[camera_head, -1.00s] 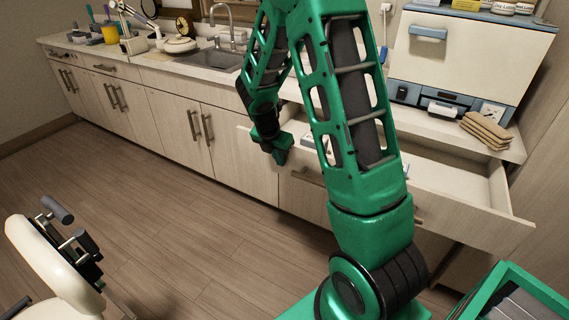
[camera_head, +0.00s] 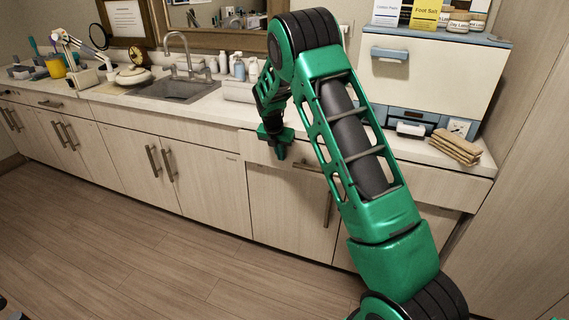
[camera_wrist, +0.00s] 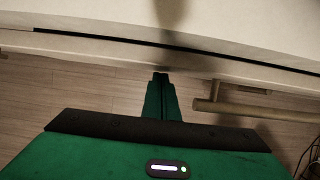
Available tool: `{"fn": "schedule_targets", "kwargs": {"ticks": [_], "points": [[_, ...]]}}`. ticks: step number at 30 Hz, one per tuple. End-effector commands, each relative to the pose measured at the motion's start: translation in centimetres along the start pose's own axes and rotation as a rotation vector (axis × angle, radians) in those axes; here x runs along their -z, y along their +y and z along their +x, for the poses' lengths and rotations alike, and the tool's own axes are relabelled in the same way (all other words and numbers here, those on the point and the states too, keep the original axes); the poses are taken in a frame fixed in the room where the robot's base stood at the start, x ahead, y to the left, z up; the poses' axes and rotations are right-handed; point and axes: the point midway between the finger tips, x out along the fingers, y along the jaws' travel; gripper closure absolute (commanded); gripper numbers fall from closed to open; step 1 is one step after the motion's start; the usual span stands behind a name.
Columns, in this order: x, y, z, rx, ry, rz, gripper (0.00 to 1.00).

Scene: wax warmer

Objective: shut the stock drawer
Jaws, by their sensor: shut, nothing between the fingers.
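The stock drawer's pale wood front (camera_head: 440,184) sits under the counter edge in the head view, with no open tray showing. In the wrist view, a thin dark gap runs behind the drawer front (camera_wrist: 90,48); I cannot tell whether it is fully flush. Its bar handle (camera_head: 308,166) is right of my gripper and also shows in the wrist view (camera_wrist: 255,109). My gripper (camera_head: 280,153) is shut and empty, pointing down at the drawer front's left part. In the wrist view, its fingertips (camera_wrist: 160,76) are at the front's face; contact is unclear. My arm hides the drawer's middle.
The counter (camera_head: 225,108) above holds folded brown towels (camera_head: 456,146), a white cabinet (camera_head: 430,75) with jars on top and a rolled towel (camera_head: 239,91). Cupboard doors (camera_head: 290,212) stand below. The wood floor (camera_head: 150,250) in front is clear.

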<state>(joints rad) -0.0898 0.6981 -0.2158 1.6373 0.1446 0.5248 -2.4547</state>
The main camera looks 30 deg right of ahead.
Motion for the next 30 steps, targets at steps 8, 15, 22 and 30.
{"fn": "schedule_targets", "kwargs": {"ticks": [8,15,22,30], "points": [[-2.5,0.3,1.1,-0.004,0.0,-0.009,1.0],[-2.4,0.4,1.0,-0.005,0.001,-0.01,1.0],[-0.7,0.7,0.3,-0.004,0.002,-0.012,1.0],[0.8,1.1,-3.9,-0.007,-0.001,-0.011,1.0]]}}
